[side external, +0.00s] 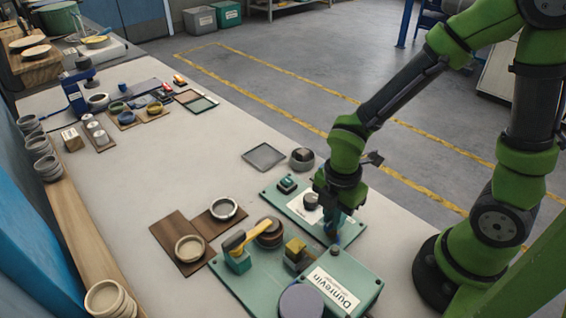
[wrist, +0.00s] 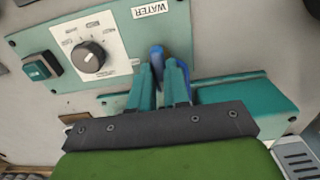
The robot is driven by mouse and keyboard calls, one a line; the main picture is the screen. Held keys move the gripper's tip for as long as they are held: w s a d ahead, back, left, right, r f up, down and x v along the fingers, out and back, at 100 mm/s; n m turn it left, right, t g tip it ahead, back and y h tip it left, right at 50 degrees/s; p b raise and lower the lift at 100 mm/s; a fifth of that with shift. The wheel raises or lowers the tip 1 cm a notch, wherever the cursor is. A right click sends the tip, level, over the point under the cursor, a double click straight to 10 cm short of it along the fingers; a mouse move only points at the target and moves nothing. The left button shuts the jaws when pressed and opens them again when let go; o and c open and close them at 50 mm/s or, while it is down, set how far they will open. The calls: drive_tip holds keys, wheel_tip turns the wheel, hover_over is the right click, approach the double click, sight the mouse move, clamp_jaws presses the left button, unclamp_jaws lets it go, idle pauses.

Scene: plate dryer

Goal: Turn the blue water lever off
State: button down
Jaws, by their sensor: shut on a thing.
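In the side view my gripper (side external: 338,217) points down at the right end of the green panel (side external: 283,192). There the lever (side external: 335,238) is mostly hidden behind the fingers, with only a bit of blue showing. The lever's exact angle is hard to tell.
The panel also has a black dial (wrist: 91,58) and a dark green button (wrist: 38,68). A green Dunrevin unit (side external: 345,280) with a yellow-handled lever (side external: 250,238) stands in front. A grey tray (side external: 264,156) and a round dark pot (side external: 302,158) lie behind.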

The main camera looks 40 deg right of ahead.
drive_tip(key=shift+m, duration=0.3)
drive_tip(key=m, duration=0.3)
drive_tip(key=shift+m, duration=0.4)
drive_tip(key=m, duration=0.4)
drive_tip(key=shift+m, duration=0.3)
drive_tip(key=m, duration=0.4)
drive_tip(key=shift+m, duration=2.5)
drive_tip(key=c, duration=1.1)
unclamp_jaws()
